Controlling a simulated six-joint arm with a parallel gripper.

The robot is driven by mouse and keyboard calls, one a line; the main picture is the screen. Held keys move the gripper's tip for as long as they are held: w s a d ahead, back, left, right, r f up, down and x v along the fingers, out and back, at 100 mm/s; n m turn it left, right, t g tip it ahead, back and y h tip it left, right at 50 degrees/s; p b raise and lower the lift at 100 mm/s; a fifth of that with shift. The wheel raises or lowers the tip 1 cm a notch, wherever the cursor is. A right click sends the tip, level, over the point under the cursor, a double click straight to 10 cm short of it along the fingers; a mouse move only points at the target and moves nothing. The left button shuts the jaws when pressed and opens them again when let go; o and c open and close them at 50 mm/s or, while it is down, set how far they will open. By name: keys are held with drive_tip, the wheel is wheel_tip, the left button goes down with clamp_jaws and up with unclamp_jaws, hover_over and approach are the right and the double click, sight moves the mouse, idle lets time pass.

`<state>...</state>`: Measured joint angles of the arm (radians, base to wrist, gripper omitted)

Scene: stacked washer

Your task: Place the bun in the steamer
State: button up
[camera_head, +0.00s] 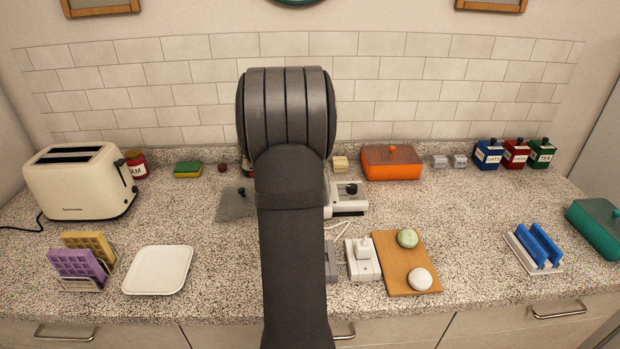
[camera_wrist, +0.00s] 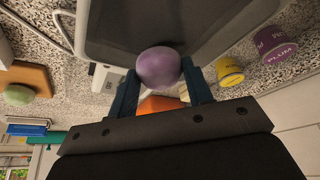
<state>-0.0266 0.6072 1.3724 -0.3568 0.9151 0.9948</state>
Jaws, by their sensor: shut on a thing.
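A round purple bun (camera_wrist: 158,67) sits between the two fingers of my gripper (camera_wrist: 160,84) in the wrist view; the gripper is shut on it. A large grey pan-like surface with a pale rim (camera_wrist: 110,30) lies just beyond the bun; I cannot tell whether it is the steamer or whether the bun touches it. In the head view my arm hides the gripper, the purple bun and most of what stands behind. A white appliance (camera_head: 347,198) with a dark knob shows partly to the right of my arm.
A wooden board (camera_head: 400,258) carries a green bun (camera_head: 407,238) and a white bun (camera_head: 420,279). A white plate (camera_head: 158,270), a waffle rack (camera_head: 83,262), a toaster (camera_head: 80,180) and a blue rack (camera_head: 538,245) stand around. A yellow cup (camera_wrist: 229,71) and a purple cup (camera_wrist: 274,44) are near the gripper.

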drive_tip(key=shift+f, duration=0.15)
drive_tip(key=o, duration=1)
drive_tip(key=v, duration=1.2)
drive_tip(key=shift+r, duration=0.2)
drive_tip(key=x, duration=1.2)
drive_tip(key=shift+s, duration=0.1)
drive_tip(key=shift+r, duration=1.65)
